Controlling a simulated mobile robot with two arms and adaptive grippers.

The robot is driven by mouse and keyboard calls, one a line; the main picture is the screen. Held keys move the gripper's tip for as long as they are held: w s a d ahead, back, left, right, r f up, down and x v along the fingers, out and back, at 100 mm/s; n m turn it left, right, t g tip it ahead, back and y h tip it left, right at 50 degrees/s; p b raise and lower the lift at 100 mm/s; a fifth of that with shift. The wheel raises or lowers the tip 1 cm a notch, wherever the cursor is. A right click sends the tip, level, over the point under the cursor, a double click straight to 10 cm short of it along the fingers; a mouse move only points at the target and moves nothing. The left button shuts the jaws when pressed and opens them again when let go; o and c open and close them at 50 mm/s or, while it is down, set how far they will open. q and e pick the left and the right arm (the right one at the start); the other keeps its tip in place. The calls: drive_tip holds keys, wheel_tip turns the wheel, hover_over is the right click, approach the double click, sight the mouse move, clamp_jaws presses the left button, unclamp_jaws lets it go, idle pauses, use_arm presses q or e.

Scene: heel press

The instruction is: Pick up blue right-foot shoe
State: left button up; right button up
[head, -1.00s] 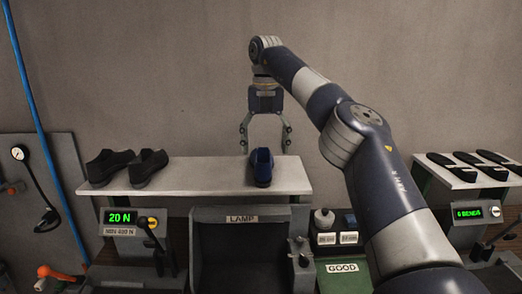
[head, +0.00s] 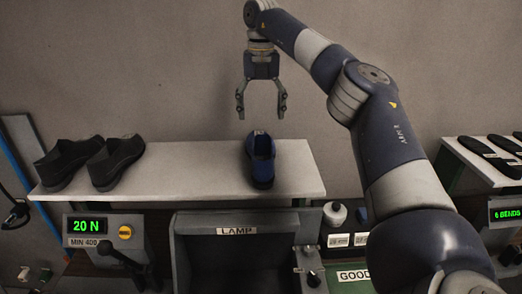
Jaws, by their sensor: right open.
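The blue shoe (head: 262,165) stands upright on the white shelf (head: 210,163), right of its middle, with one end toward me. Whether it is a right-foot shoe I cannot tell. My right gripper (head: 261,113) points down above the far end of the shoe. Its two fingers are spread wide and nothing is between them. It looks apart from the shoe, with a small gap between the fingertips and the shoe. My left gripper is not in view.
Two black shoes (head: 116,162) stand at the shelf's left end. Below are a box labelled LAMP (head: 236,231), a 20 N display (head: 88,226) with a lever, and a small white bottle (head: 335,213). Black soles (head: 489,154) lie on a right-hand table (head: 462,153). The shelf's middle is clear.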

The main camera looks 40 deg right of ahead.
sight(261, 147)
drive_tip(key=shift+w+d+f, duration=0.1)
drive_tip(key=shift+d+f, duration=0.1)
drive_tip(key=shift+f, duration=0.8)
drive_tip(key=shift+w+d+f, duration=0.15)
drive_tip(key=shift+f, duration=0.1)
drive_tip(key=shift+f+p, duration=0.25)
drive_tip(key=shift+p, duration=0.1)
drive_tip(key=f+p, duration=0.1)
drive_tip(key=f, duration=0.1)
drive_tip(key=f+p, duration=0.1)
drive_tip(key=shift+s+f, duration=0.2)
drive_tip(key=shift+f, duration=0.15)
drive_tip(key=shift+w+f, duration=0.1)
drive_tip(key=shift+f, duration=0.35)
drive_tip(key=shift+r, duration=0.1)
clamp_jaws()
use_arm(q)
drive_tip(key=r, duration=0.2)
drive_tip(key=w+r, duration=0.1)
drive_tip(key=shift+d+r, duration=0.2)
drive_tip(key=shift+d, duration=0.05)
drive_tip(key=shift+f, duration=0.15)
use_arm(e)
drive_tip(key=shift+r, duration=0.1)
